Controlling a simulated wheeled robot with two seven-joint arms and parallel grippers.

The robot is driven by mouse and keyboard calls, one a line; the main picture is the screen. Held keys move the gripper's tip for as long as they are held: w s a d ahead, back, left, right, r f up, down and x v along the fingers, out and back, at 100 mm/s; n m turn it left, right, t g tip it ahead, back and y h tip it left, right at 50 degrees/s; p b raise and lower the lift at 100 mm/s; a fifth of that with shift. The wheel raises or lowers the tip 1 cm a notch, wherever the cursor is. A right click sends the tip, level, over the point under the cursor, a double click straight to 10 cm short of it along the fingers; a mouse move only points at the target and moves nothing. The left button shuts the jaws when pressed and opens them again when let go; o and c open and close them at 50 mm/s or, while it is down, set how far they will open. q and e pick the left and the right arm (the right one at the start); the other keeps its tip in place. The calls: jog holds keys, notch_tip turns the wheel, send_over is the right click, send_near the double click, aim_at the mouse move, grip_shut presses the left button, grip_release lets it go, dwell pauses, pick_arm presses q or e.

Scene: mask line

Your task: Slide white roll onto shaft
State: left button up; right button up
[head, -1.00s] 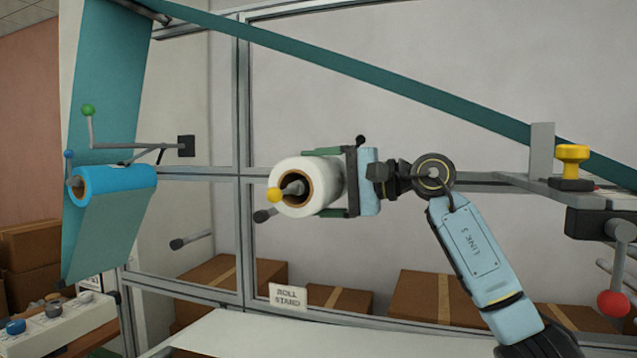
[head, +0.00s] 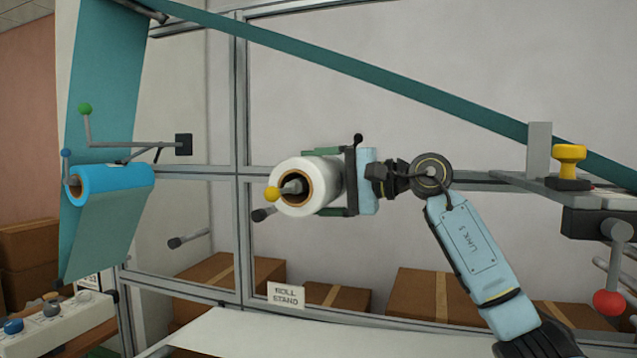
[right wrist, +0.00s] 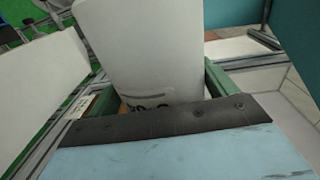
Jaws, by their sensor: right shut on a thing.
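The white roll (head: 328,184) with a brown core is held sideways in the middle of the head view, its open end facing left toward me. A grey shaft (head: 292,187) with a yellow ball end (head: 272,194) shows in the core opening and sticks out past the roll's near end. The roll hides the rest of it. My right gripper (head: 322,182) is shut on the roll, its green fingers above and below. In the right wrist view the white roll (right wrist: 145,50) sits between the green fingers. My left gripper is not in view.
A blue roll (head: 115,185) with teal web hangs at left, below a green-knobbed lever (head: 85,108). Grey pegs (head: 188,239) stick out behind. A teal band (head: 380,75) crosses above. A bracket with a yellow knob (head: 569,152) and red-knobbed lever (head: 607,302) stands right.

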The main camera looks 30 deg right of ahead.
jog(key=shift+f+b, duration=0.3)
jog(key=shift+f, duration=0.1)
dwell(0.4)
jog(key=o, duration=1)
jog(key=shift+f, duration=0.1)
